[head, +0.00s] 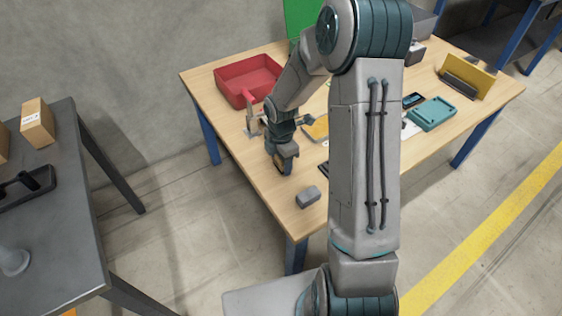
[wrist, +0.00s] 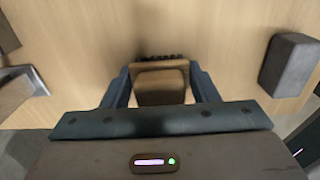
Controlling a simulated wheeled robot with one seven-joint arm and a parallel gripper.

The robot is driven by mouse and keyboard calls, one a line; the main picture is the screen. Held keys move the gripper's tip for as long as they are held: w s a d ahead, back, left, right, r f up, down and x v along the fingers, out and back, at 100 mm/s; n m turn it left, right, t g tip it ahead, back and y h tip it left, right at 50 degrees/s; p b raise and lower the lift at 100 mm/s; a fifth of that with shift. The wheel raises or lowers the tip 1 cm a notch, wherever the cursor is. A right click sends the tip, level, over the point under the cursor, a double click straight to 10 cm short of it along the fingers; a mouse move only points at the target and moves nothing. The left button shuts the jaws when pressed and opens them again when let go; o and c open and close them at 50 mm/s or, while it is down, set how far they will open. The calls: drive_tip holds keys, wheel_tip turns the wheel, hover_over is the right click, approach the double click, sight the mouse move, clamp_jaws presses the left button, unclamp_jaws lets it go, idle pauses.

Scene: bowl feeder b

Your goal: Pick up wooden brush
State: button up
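The wooden brush (wrist: 160,86) shows in the wrist view as a brown block with a row of dark bristles along its far edge. It is on or close to the table top, between the two fingers of my gripper (wrist: 162,80). The fingers stand wide apart, one on each side of the brush, with narrow gaps beside its near part. Contact at the fingertips is hard to judge. In the head view my gripper (head: 283,168) is low over the near left part of the table, and hides most of the brush.
A grey block (head: 308,197) lies close by, to the right of the gripper in the wrist view (wrist: 290,64). A red bin (head: 240,88) stands at the back left of the wooden table (head: 285,215). A teal case (head: 432,113) and yellow holder (head: 468,76) are at the right.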

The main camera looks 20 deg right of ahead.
drive_tip(key=shift+r, duration=0.5)
drive_tip(key=r, duration=0.1)
drive_tip(key=r+p, duration=0.1)
drive_tip(key=r, duration=0.2)
drive_tip(key=shift+w+d+p, duration=0.1)
drive_tip(key=shift+d+p, duration=0.15)
drive_tip(key=shift+p, duration=0.05)
drive_tip(key=w+d+r+p, duration=0.2)
drive_tip(key=d+r, duration=0.4)
drive_tip(key=d, duration=0.4)
drive_tip(key=shift+w+d, duration=0.35)
drive_tip(key=shift+d, duration=0.05)
drive_tip(key=o, duration=0.3)
drive_tip(key=shift+c, duration=0.9)
drive_tip(key=shift+a, duration=0.1)
